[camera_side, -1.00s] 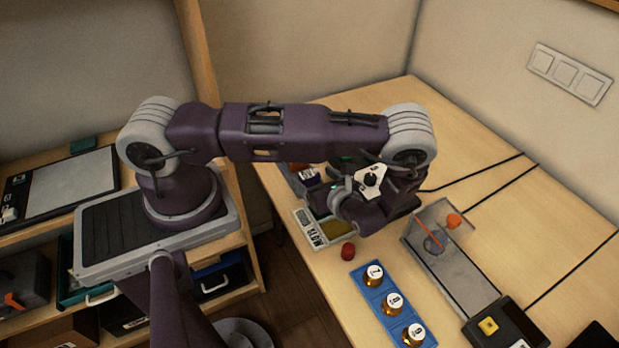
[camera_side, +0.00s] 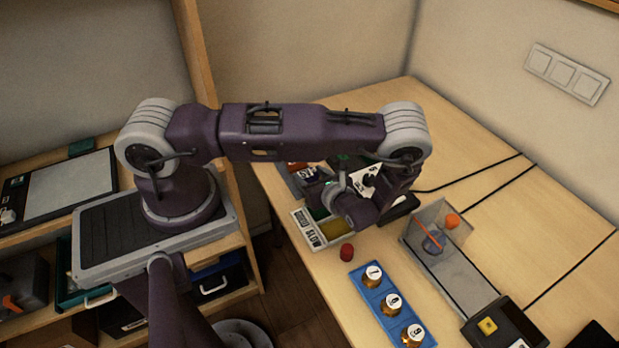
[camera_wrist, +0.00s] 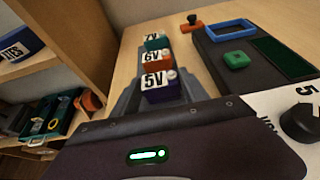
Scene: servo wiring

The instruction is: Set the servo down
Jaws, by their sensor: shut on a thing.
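My gripper (camera_side: 351,213) is low over the table, beside the label board, seen mostly from behind its wrist. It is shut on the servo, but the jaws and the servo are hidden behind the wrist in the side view. The wrist view shows only my dark gripper housing with a green light (camera_wrist: 148,155), not the fingertips. The label board (camera_side: 308,232) has green and yellow patches and a tag reading SLOW. I cannot tell whether the servo touches anything.
A white dial panel (camera_wrist: 270,112) with a black knob is close to my wrist. Blocks marked 5V (camera_wrist: 163,86), 6V and 7V stand in a row. A red cap (camera_side: 347,253), blue tray (camera_side: 365,283) and clear box (camera_side: 460,268) stand nearby.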

